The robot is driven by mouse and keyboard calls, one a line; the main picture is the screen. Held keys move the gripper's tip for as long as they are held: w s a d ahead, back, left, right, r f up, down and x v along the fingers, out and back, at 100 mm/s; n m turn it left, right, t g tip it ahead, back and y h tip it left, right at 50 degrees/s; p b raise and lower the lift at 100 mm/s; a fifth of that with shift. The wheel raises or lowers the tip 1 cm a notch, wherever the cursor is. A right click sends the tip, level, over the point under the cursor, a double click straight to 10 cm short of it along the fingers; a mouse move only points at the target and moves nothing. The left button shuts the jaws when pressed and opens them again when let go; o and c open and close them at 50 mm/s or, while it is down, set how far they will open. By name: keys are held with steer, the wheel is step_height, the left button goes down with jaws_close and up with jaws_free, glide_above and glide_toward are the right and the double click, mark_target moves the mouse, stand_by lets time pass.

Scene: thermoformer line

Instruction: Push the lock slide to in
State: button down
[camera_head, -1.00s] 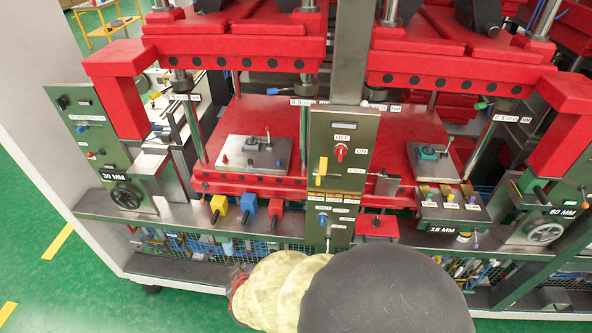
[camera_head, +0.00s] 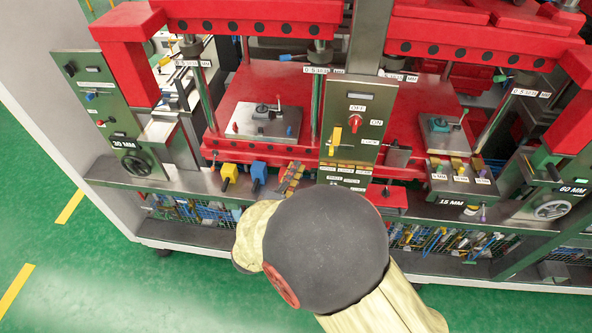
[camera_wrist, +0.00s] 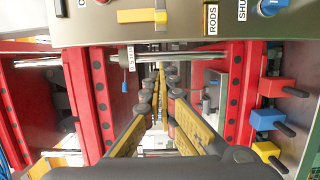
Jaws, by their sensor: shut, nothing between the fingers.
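The lock slide is a yellow handle (camera_head: 335,136) on the grey-green control panel (camera_head: 381,104), left of a LOCK label and below the red ON/OFF knob. In the wrist view the yellow slide (camera_wrist: 136,16) lies across the upper panel, with a grey part at its right end. My gripper (camera_head: 293,168) is left of the panel, lower than the slide. In the wrist view its yellow and grey fingers (camera_wrist: 158,72) are shut and empty, apart from the slide and below it in the picture. My arm hides the panel's lower part in the head view.
Yellow (camera_head: 229,174) and blue (camera_head: 259,174) blocks with dark handles sit on the front ledge, left of my gripper. A red block (camera_wrist: 278,87) shows in the wrist view. Red press plates (camera_head: 238,153) flank the panel. A small metal plate (camera_head: 398,155) juts out at its right.

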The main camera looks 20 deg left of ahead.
mark_target(331, 150)
steer(key=w+d, duration=0.1)
steer(key=w, duration=0.1)
steer(key=w+d+p, duration=0.1)
steer(key=w, duration=0.2)
steer(key=w+d+p, duration=0.1)
steer(key=w+d, duration=0.1)
steer(key=shift+w, duration=0.4)
steer(key=d, duration=0.2)
steer(key=w+d, duration=0.1)
steer(key=d, duration=0.2)
steer(key=shift+d, duration=0.1)
steer(key=shift+w, duration=0.1)
